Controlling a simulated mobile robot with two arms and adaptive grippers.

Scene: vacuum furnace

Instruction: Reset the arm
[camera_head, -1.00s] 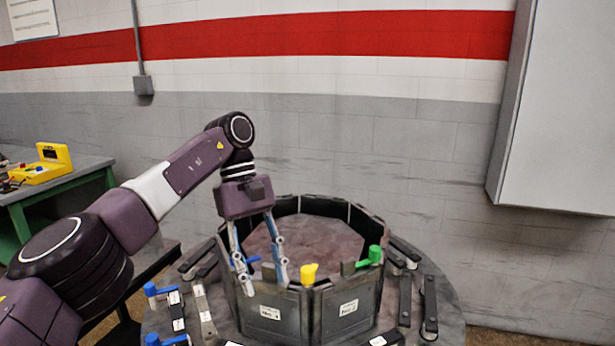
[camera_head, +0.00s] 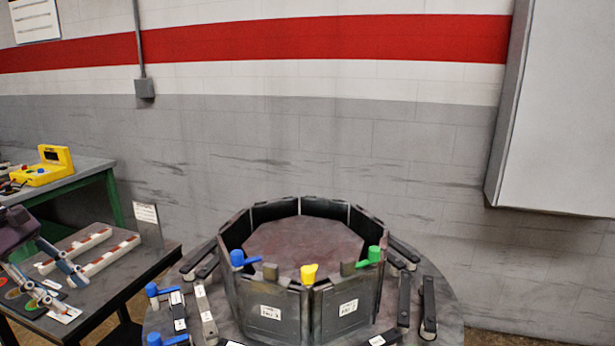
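My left gripper (camera_head: 48,275) is at the left edge of the head view, over the dark side table, with its two fingers spread apart and nothing visible between them. Most of the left arm is out of view. The furnace ring of dark upright panels (camera_head: 287,310) stands on the round grey table (camera_head: 447,300), well to the right of the gripper. A blue handle (camera_head: 240,259), a yellow handle (camera_head: 309,273) and a green handle (camera_head: 372,255) sit at the ring's front rim. My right gripper is not in view.
The dark side table (camera_head: 112,297) carries white-and-red bars (camera_head: 75,250) and a small upright sign (camera_head: 147,222). A green bench (camera_head: 90,168) behind holds a yellow box (camera_head: 45,168). A grey cabinet (camera_head: 560,110) hangs at right. The space above the ring is clear.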

